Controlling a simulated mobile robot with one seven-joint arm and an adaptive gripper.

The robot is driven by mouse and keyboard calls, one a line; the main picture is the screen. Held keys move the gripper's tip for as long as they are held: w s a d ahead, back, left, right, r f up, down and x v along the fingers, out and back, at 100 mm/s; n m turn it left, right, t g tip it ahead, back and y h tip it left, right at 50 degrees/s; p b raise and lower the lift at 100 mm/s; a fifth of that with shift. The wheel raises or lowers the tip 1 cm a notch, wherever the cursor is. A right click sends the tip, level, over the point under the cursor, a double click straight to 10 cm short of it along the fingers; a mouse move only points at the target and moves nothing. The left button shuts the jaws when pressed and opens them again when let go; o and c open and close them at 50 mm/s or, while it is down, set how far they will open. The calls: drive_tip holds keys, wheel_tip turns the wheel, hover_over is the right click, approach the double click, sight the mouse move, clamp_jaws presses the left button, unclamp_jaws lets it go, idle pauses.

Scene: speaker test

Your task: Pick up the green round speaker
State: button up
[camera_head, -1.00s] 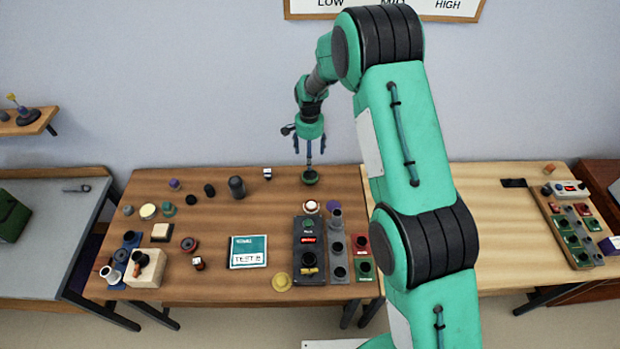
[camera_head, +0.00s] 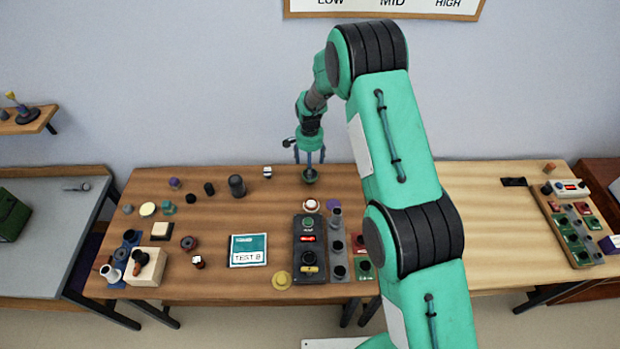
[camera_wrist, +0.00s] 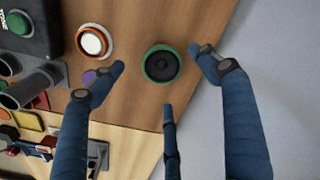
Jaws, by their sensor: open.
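The green round speaker (camera_head: 310,176) stands near the back edge of the brown wooden table. In the wrist view it is a green ring with a black cone (camera_wrist: 161,64). My gripper (camera_head: 311,162) is right above it in the head view, pointing down. In the wrist view my blue fingers (camera_wrist: 158,72) are spread apart, with the speaker between and just beyond their tips. No finger clearly touches the speaker, and nothing is held.
A white round button with an orange ring (camera_wrist: 95,41) sits beside the speaker. A dark control box (camera_head: 309,262) stands closer to the front, by grey cylinders. A dark cylinder (camera_head: 237,187) is to the left. The wall is close behind the table.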

drive_tip(key=shift+f, duration=0.9)
drive_tip(key=shift+w+d+f, duration=0.1)
drive_tip(key=shift+f, duration=1.2)
drive_tip(key=shift+w+f, duration=0.1)
drive_tip(key=shift+f, duration=1.2)
drive_tip(key=c, duration=1.6)
drive_tip(key=shift+o, duration=0.2)
drive_tip(key=shift+r, duration=0.2)
drive_tip(key=shift+r, duration=4.85)
